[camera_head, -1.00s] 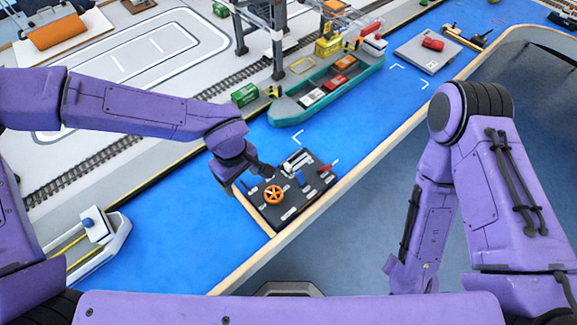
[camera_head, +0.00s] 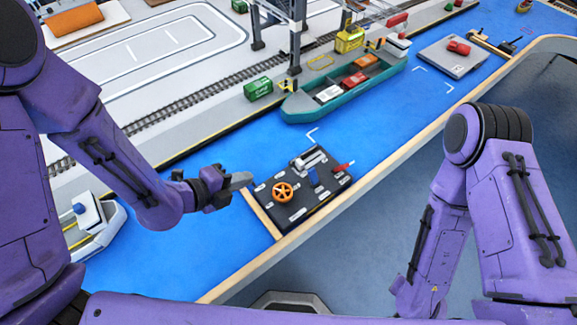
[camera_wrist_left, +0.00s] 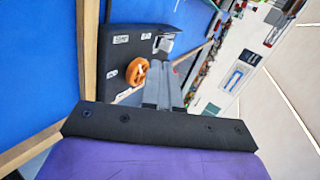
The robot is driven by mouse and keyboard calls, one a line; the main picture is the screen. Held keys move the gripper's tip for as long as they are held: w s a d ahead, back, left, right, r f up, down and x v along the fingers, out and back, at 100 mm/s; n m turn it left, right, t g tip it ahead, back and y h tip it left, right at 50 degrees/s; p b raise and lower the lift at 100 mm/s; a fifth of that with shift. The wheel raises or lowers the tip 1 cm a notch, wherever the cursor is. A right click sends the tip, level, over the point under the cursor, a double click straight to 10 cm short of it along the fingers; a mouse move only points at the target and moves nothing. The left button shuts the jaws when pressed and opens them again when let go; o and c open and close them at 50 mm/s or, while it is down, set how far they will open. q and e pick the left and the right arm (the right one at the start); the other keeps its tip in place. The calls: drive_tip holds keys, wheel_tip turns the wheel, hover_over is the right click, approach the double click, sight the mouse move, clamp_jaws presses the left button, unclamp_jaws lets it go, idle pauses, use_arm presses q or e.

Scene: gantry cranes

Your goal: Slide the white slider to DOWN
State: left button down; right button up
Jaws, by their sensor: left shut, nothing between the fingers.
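The black control panel (camera_head: 318,203) lies at the near edge of the blue water. A white and grey part (camera_head: 310,158), which looks like the white slider, sits at the panel's far side, and its label cannot be read. The left wrist view shows a pale part (camera_wrist_left: 163,44) beyond the fingers, partly hidden by them. My left gripper (camera_head: 246,180) is shut and empty, just left of the panel in the head view; it also shows in the left wrist view (camera_wrist_left: 167,75). My right arm is at the right, its gripper out of view.
A wooden edge (camera_head: 345,190) runs along the near side.

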use_arm(q)
drive_tip(key=d+f+m+b, duration=0.1)
drive_tip(key=b, duration=0.1)
drive_tip(key=w+d+f+b, duration=0.1)
drive_tip(key=d+b, duration=0.1)
drive_tip(key=b, duration=0.1)
drive_tip(key=shift+m+h, duration=0.4)
drive_tip(key=p, duration=0.3)
approach(298, 164)
drive_tip(key=x, duration=0.5)
drive_tip(key=shift+w+f, duration=0.1)
drive_tip(key=shift+f, duration=0.05)
drive_tip(key=shift+w+d+f, duration=0.15)
drive_tip(key=shift+w+d, duration=0.25)
